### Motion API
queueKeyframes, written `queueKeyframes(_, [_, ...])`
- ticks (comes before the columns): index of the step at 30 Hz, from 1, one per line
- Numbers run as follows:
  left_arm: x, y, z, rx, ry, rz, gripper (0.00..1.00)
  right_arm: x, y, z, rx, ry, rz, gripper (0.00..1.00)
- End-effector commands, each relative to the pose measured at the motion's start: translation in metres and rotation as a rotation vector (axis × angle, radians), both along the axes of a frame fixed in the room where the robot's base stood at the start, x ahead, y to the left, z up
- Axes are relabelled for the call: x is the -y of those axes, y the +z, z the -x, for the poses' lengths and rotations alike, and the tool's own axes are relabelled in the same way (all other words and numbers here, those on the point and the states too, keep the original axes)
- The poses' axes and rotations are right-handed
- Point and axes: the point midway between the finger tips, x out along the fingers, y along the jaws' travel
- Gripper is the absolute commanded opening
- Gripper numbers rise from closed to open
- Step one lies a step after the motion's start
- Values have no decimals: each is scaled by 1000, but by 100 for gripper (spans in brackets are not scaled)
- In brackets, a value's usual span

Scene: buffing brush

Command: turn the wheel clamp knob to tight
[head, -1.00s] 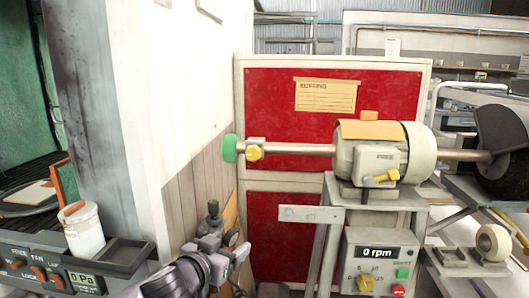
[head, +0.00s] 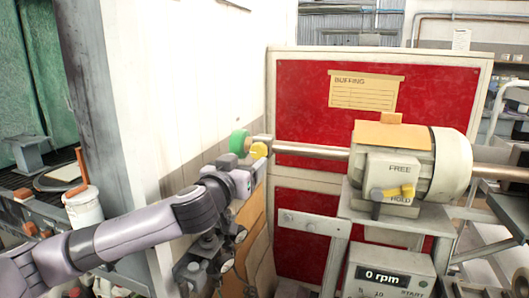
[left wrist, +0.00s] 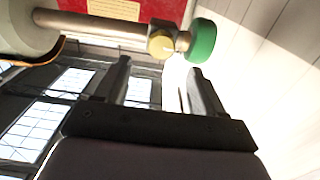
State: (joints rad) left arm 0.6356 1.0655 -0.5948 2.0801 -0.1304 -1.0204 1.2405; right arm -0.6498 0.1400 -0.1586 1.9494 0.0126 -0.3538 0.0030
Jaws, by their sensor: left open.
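A yellow round knob (head: 259,150), which I take to be the wheel clamp knob, sits on a pale block at the left end of the buffer's steel shaft (head: 310,150). A green disc (head: 239,142) is beside it at the shaft's end. In the left wrist view the knob (left wrist: 161,43) lies just beyond the fingertips, next to the green disc (left wrist: 202,41). My left gripper (left wrist: 163,75) is open and empty, fingers apart and clear of the knob. In the head view my left gripper (head: 254,168) is just below the knob, its fingertips partly hard to make out.
The buffer motor (head: 410,155) has a yellow FREE/HOLD lever (head: 392,192). A control box (head: 390,280) below reads 0 rpm. A white wall (head: 180,80) stands close on the left, and a red panel (head: 300,100) behind.

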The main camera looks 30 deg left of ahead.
Motion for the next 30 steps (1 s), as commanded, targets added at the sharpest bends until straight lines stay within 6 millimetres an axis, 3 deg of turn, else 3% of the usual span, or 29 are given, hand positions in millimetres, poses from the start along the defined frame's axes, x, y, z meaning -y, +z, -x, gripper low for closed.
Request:
queueKeyframes(5, [-3, 3, -7, 2, 5, 1, 69, 0, 3, 0, 0, 0, 0, 72])
queueKeyframes(21, [-16, 3, -62, 3, 4, 0, 69, 0, 21, 0, 0, 1, -1, 72])
queueKeyframes(30, [-18, 1, -69, 2, 3, 1, 69, -1, 22, 0, 0, 1, -1, 72])
